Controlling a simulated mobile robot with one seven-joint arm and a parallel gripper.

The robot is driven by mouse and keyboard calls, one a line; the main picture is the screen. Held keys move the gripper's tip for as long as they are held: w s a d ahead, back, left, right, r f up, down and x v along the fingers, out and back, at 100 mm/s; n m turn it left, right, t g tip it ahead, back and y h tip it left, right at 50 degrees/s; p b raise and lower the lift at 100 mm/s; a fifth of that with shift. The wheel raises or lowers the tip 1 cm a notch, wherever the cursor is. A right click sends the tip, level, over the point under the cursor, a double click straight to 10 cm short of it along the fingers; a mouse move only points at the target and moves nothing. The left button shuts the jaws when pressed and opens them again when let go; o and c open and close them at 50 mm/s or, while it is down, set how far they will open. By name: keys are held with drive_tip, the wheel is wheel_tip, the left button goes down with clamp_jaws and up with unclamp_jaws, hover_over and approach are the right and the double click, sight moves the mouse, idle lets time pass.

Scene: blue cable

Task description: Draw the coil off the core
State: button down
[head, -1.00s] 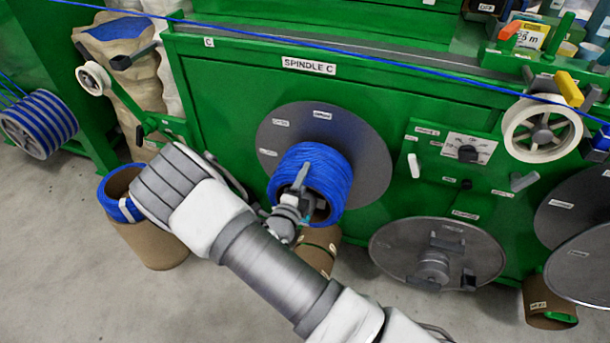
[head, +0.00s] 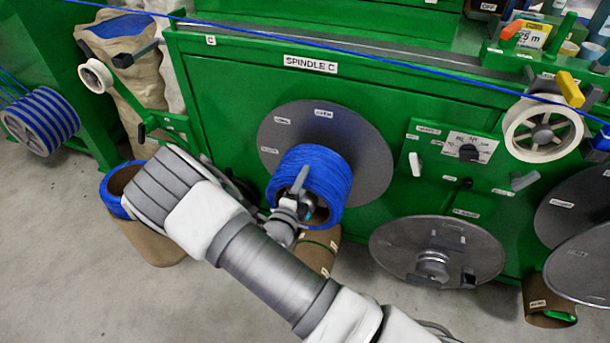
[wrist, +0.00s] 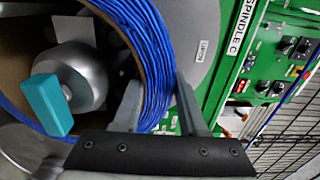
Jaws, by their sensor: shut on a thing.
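The blue cable coil (head: 325,178) sits in front of the grey flange disc (head: 372,155) of Spindle C. In the wrist view the coil (wrist: 152,45) curves as a band of blue strands around the core, a silver hub (wrist: 85,75) with a teal lever (wrist: 50,103). A brown inner surface shows between hub and strands. My gripper (wrist: 160,88) is shut on the coil's wall, one finger inside the ring and one outside. In the head view my gripper (head: 300,190) is at the coil's near face and partly hides its opening. The coil's far side is hidden.
A cardboard drum (head: 155,243) with blue cable stands left, partly behind my arm. Another brown tube (head: 318,250) is below the coil. A lower grey disc (head: 400,250) and control levers are at right. A blue cable (head: 330,48) runs across above. Grey floor is clear at lower left.

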drive_tip(key=p+v, duration=0.3)
drive_tip(key=v, duration=1.7)
drive_tip(key=shift+r+p, duration=0.25)
drive_tip(key=shift+p, duration=0.1)
idle(1.8)
drive_tip(key=shift+s, duration=0.1)
idle(0.3)
